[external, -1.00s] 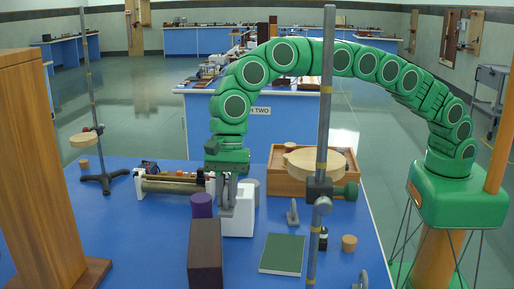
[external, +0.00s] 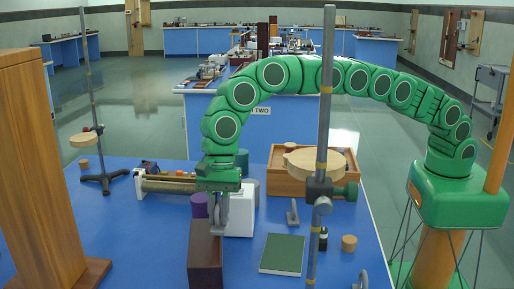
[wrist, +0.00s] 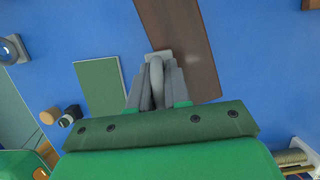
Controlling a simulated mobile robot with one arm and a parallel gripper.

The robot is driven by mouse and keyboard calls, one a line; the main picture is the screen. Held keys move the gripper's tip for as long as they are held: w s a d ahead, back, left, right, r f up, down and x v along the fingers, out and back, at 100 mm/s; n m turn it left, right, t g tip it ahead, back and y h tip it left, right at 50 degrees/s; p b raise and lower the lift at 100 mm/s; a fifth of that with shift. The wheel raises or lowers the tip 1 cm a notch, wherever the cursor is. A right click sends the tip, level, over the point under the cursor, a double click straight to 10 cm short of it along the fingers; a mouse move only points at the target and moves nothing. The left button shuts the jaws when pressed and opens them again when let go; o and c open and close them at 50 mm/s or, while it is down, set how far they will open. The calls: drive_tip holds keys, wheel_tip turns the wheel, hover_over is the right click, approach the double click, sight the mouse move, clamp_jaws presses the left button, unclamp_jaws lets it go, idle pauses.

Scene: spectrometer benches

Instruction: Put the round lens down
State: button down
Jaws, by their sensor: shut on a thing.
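My gripper (external: 217,222) points down just above or beside the far end of the dark brown block (external: 206,262). In the wrist view my gripper (wrist: 157,90) is shut on the round lens (wrist: 157,70), a grey ring seen edge-on between the fingers. The lens's pale foot (wrist: 158,55) overlaps the near edge of the brown block (wrist: 185,45) there. I cannot tell whether the foot touches the block. In the external view the fingers mostly hide the held lens.
A green book (external: 282,254) lies right of the block. A similar lens (external: 292,213) stands behind it, another (external: 361,281) at the front edge. A purple cylinder (external: 199,206) and white block (external: 241,212) are close behind my gripper. A tall stand (external: 323,120) rises at right.

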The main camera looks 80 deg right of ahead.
drive_tip(key=shift+f, duration=0.65)
drive_tip(key=shift+f, duration=0.2)
drive_tip(key=c, duration=1.1)
unclamp_jaws()
drive_tip(key=shift+r, duration=0.1)
drive_tip(key=v, duration=1.1)
drive_tip(key=shift+d+r, duration=0.15)
drive_tip(key=shift+r, duration=0.4)
drive_tip(key=shift+d, duration=0.1)
